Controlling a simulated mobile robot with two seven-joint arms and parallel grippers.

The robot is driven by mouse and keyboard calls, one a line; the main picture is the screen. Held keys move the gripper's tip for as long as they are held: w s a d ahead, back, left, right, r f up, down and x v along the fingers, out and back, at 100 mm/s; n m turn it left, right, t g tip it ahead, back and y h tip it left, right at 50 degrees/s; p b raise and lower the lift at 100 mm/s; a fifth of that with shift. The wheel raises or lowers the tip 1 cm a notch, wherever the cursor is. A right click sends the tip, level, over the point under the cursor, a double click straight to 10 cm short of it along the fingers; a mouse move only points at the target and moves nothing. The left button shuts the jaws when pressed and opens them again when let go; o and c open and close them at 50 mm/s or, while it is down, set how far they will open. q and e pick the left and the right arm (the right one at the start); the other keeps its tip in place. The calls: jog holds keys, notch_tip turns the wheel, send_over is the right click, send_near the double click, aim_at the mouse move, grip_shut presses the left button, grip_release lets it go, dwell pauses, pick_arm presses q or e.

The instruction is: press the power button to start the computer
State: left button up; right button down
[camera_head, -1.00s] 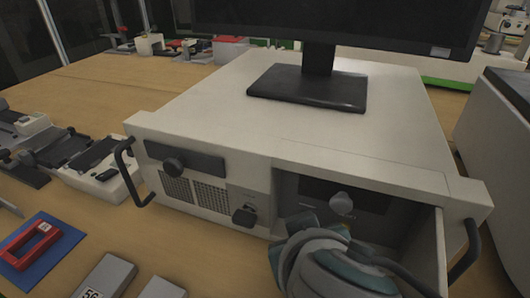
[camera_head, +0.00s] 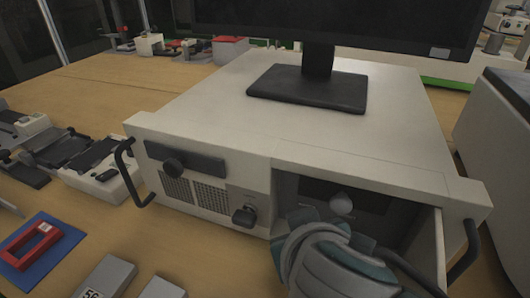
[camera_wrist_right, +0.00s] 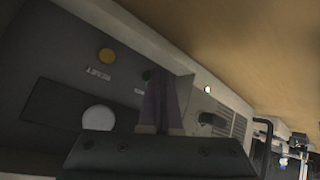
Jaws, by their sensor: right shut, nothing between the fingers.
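The computer (camera_head: 230,125) is a beige case on the table, with a dark recessed panel (camera_head: 380,205) exposed at its front right. In the head view my right wrist hides the fingers and part of the panel. My left gripper is not in view.
A black monitor (camera_head: 330,25) stands on the case. Black handles (camera_head: 130,170) stick out at both front corners, and a dark key-like latch (camera_head: 243,216) sits left of the recess. A red part on a blue mat (camera_head: 45,262) and grey blocks lie at the front left.

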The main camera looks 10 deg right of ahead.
jog(key=shift+s+a, duration=0.2)
jog(key=shift+s, duration=0.1)
jog(key=shift+s+a+p, duration=0.15)
jog(key=shift+s+a, duration=0.4)
jog(key=shift+s, duration=0.3)
jog(key=shift+s+a+p, duration=0.1)
jog(key=shift+s+a, duration=0.5)
jog(key=shift+s, duration=0.2)
jog(key=shift+s+a+p, duration=0.15)
jog(key=shift+s+a, duration=0.4)
jog(key=shift+s, duration=0.3)
